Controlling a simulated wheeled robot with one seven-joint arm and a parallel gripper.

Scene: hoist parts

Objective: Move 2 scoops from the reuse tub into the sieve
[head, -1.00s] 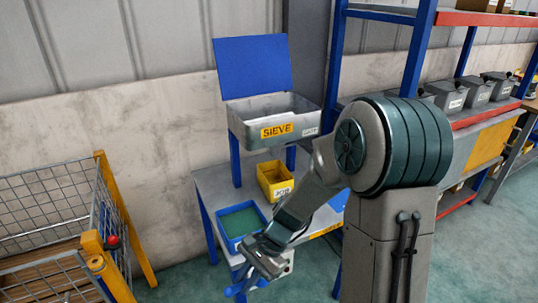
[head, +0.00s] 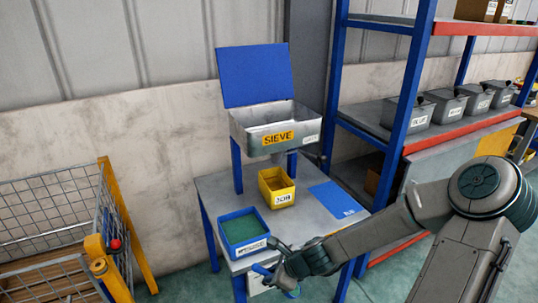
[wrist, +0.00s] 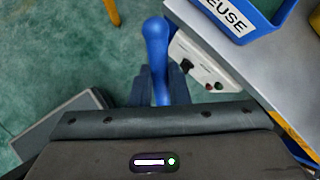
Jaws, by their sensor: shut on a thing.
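The reuse tub (head: 223,226) is a blue open tub with green material inside, at the table's front left. Its label partly shows in the wrist view (wrist: 243,22). The sieve (head: 303,131) is a grey tray with a yellow label, raised on blue legs at the back of the table. My gripper (head: 278,276) is low at the table's front edge, in front of the tub and apart from it. It is shut on a blue scoop (wrist: 156,40), whose rounded end shows in the wrist view. Whether the scoop holds anything cannot be told.
A yellow tub (head: 283,199) stands under the sieve's front. A blue panel (head: 253,75) rises behind the sieve, and a flat blue patch (head: 338,199) lies on the table. A wire cage (head: 50,205) stands left; a shelf post (head: 401,105) rises right.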

